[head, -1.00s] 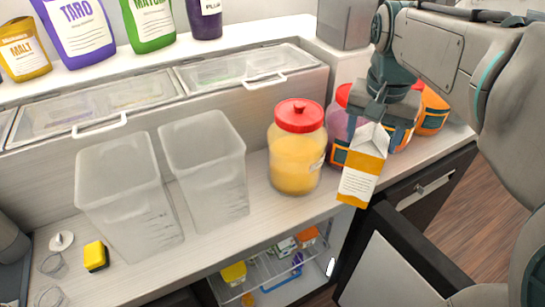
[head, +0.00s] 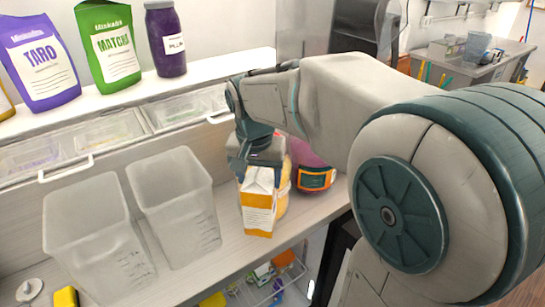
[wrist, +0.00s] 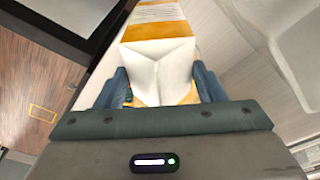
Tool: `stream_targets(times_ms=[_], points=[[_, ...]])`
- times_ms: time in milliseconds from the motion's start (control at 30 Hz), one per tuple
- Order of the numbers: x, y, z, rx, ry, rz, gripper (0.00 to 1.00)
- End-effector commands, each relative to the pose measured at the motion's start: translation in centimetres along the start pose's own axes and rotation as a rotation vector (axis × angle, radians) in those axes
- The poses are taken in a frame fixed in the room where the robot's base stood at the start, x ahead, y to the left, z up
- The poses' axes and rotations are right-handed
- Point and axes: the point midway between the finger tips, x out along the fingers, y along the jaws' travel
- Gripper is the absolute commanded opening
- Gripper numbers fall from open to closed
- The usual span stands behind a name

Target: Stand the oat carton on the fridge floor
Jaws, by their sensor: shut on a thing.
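The oat carton (head: 258,212) is white and orange with a gabled top. It hangs upright, slightly tilted, above the counter's front part in the head view. My gripper (head: 260,178) is shut on its top from above. In the wrist view the carton (wrist: 160,62) sits between the two blue-grey fingers of my gripper (wrist: 161,88). The open fridge (head: 312,262) is under the counter, below and right of the carton. A wire shelf (head: 262,292) with small items shows inside. The fridge floor cannot be made out.
Two clear bins (head: 92,238) (head: 176,205) stand left of the carton. A yellow jar (head: 284,192) and a purple jar (head: 310,168) stand close behind and beside it. The counter edge (head: 290,240) lies between carton and fridge. My arm hides much of the right side.

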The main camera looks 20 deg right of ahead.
Motion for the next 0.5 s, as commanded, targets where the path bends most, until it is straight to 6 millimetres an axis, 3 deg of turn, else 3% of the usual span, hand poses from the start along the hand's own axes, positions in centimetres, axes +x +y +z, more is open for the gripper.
stream_targets(times_ms=[200, 367, 500], points=[[1.3, -2.5, 0.1, 0.0, 0.002, -0.001, 0.0], [2.0, -2.8, 0.2, 0.002, 0.001, -0.001, 0.0], [3.8, -2.7, 0.5, 0.002, 0.0, 0.0, 0.0]])
